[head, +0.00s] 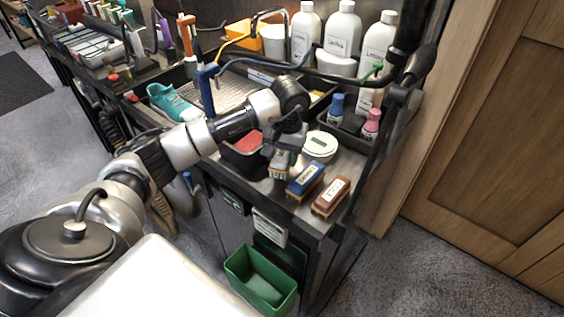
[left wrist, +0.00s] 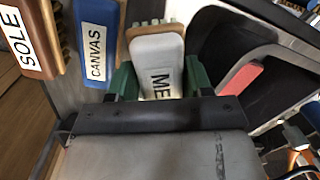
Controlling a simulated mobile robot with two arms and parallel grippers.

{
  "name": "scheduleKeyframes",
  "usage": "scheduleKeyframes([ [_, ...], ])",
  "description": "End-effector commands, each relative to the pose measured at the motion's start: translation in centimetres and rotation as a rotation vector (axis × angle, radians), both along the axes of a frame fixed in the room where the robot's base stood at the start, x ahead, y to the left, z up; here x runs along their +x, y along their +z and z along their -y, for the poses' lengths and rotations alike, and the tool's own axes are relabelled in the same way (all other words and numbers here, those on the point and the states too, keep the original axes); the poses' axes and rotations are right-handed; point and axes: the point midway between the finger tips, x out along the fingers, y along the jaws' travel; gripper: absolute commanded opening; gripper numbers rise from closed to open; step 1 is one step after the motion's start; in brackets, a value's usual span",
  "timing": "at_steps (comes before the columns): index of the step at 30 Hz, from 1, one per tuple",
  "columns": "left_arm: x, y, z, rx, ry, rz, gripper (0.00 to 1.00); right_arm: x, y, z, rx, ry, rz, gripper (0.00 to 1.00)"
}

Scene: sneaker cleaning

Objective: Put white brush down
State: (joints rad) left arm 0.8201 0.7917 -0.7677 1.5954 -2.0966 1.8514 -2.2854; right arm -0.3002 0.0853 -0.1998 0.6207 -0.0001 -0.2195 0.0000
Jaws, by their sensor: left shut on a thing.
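My left gripper (head: 284,152) reaches over the cart's worktop in the head view. In the left wrist view its green fingers (left wrist: 160,78) are shut on the sides of the white brush (left wrist: 158,52). The brush has a white back, a partly hidden label starting "ME", a brown body and bristles at its far end. In the head view the brush (head: 278,170) shows just below the fingers, left of the blue brush; I cannot tell whether it touches the worktop (head: 268,188). My right gripper is not in view.
The blue "CANVAS" brush (head: 306,181) and the brown "SOLE" brush (head: 330,197) stand in a row to the right. A round white tin (head: 320,146) sits behind them. A dark tray with a red pad (head: 249,143) is left. A teal sneaker (head: 172,102) lies further left.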

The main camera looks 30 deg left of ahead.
Motion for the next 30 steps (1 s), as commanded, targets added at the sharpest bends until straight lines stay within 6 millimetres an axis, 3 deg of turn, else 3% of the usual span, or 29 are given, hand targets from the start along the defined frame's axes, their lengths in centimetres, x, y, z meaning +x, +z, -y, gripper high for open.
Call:
scheduleKeyframes([
  [12,0.1,-4.2,-0.3,-0.001,-0.001,-0.001,0.13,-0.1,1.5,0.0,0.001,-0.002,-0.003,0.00],
  [23,0.1,-4.7,-0.4,0.002,-0.001,0.002,0.13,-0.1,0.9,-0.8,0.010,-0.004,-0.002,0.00],
  [24,0.1,-4.6,-0.4,0.001,-0.001,0.001,0.55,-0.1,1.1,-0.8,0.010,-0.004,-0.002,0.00],
  [26,0.1,-4.5,-0.3,0.000,-0.001,0.001,0.61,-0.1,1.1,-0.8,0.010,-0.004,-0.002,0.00],
  [30,0.1,-4.5,-0.3,0.000,-0.001,0.001,0.61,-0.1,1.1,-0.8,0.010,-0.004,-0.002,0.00],
])
